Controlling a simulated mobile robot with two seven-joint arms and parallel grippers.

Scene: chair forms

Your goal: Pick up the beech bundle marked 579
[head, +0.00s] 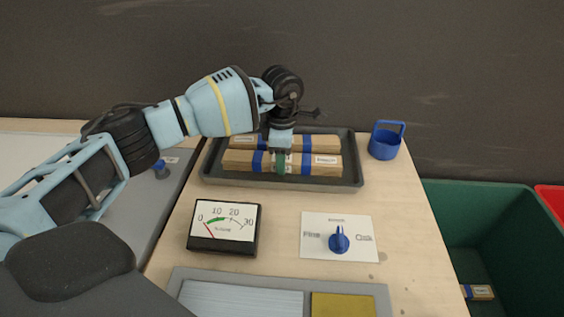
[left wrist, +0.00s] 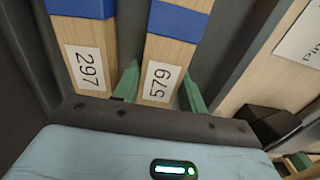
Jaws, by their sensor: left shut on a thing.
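The beech bundle marked 579 (head: 310,166) is a long light-wood bundle with blue bands. It is the front one of two in the dark tray (head: 354,183). In the left wrist view its label 579 (left wrist: 161,82) shows between the green fingertips of my left gripper (left wrist: 160,90). My left gripper (head: 281,164) points down and is shut on this bundle near its middle. I cannot tell whether the bundle is clear of the tray floor. The other bundle, marked 297 (left wrist: 87,68), lies behind it, outside the fingers. My right gripper is not in view.
A blue cup-like holder (head: 384,143) stands right of the tray. A meter (head: 223,228) and a card with a blue knob (head: 339,240) are in front. A grey panel (head: 280,274) lies at the near edge. A green bin (head: 480,200) at right holds a bundle (head: 478,292).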

